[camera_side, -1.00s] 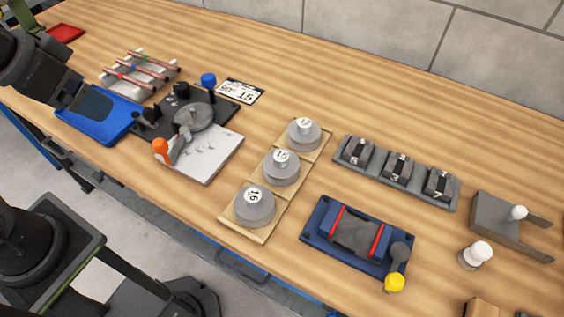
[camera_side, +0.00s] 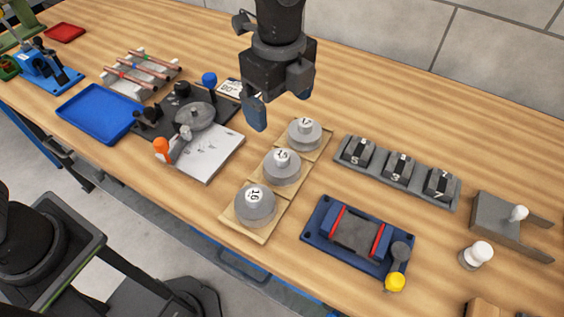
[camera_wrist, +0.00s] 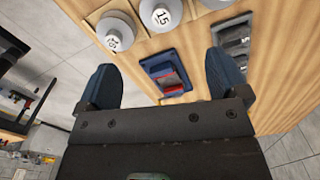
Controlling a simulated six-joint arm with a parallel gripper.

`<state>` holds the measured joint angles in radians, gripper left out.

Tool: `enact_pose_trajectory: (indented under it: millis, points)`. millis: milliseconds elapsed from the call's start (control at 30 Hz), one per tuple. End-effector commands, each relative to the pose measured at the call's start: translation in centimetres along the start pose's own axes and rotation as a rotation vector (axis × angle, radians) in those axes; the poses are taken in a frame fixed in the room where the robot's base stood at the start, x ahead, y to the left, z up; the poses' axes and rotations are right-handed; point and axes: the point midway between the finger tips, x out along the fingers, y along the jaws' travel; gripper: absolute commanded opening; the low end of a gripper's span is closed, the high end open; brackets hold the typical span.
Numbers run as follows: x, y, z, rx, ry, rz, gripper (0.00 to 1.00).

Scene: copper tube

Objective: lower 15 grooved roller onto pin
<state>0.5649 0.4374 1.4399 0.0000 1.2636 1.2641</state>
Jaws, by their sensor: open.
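The 15 grooved roller (camera_side: 283,174), a grey disc with a white numbered top, sits in the middle of a wooden rack (camera_side: 240,230). It also shows at the top of the wrist view (camera_wrist: 155,22). My gripper (camera_side: 281,108) is open and empty, raised above the table beyond and left of the rack. In the wrist view, its two blue fingers are spread wide (camera_wrist: 160,62) with nothing between them. A black bender plate (camera_side: 222,112) with a grey round part (camera_side: 193,117) lies left of the rack. I cannot make out a bare pin on it.
Rollers stand at the rack's near end, marked 16 (camera_side: 255,208), and far end (camera_side: 304,135). A blue vise-like fixture (camera_side: 320,240) and a grey block holder (camera_side: 375,177) lie to the right. A blue tray (camera_side: 100,112) and a tube rack (camera_side: 133,80) are left.

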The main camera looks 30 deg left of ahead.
Motion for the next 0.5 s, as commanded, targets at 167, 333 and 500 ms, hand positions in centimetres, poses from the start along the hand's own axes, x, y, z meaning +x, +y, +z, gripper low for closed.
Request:
enact_pose_trajectory:
  millis: [167,333,500]
  points:
    - [2.6,0.0,-0.1,0.007,-0.002,0.006,0.92]
    - [6.0,0.0,-0.1,0.005,-0.002,0.006,0.92]
    - [8.1,0.0,-0.1,0.004,-0.001,0.003,0.92]
